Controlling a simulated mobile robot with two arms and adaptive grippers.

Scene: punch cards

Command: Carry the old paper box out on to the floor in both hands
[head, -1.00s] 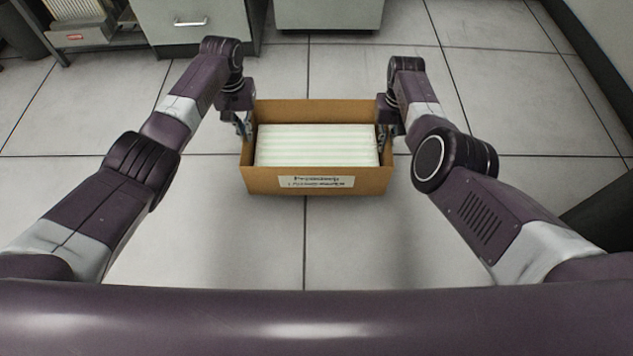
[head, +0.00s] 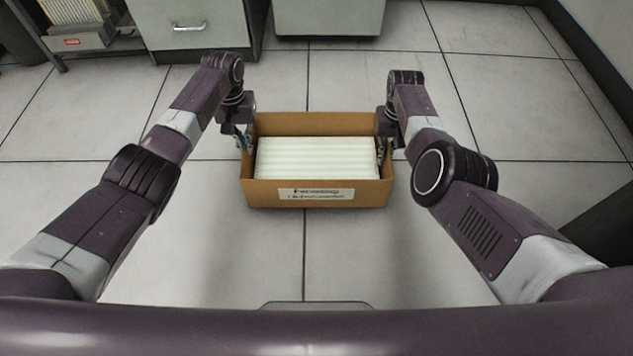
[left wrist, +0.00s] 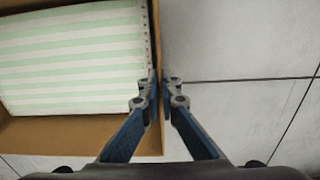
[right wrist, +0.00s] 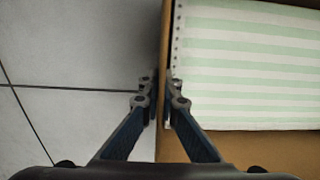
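The old paper box (head: 316,194) is an open brown cardboard box with a printed label on its near side. A stack of white and pale green striped paper (head: 317,158) fills it. My left gripper (head: 246,140) is shut on the box's left wall; in the left wrist view its fingers (left wrist: 159,90) pinch the wall, one inside and one outside. My right gripper (head: 384,140) is shut on the right wall; the right wrist view shows its fingers (right wrist: 161,90) on both sides of it. The box looks level between both arms. Its underside is hidden.
Pale tiled floor (head: 520,110) lies clear around the box. A grey cabinet with a drawer (head: 190,28) and another grey cabinet (head: 328,16) stand at the back. A shelf with a grey box (head: 78,40) is at the back left. A dark object (head: 605,222) is at the right edge.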

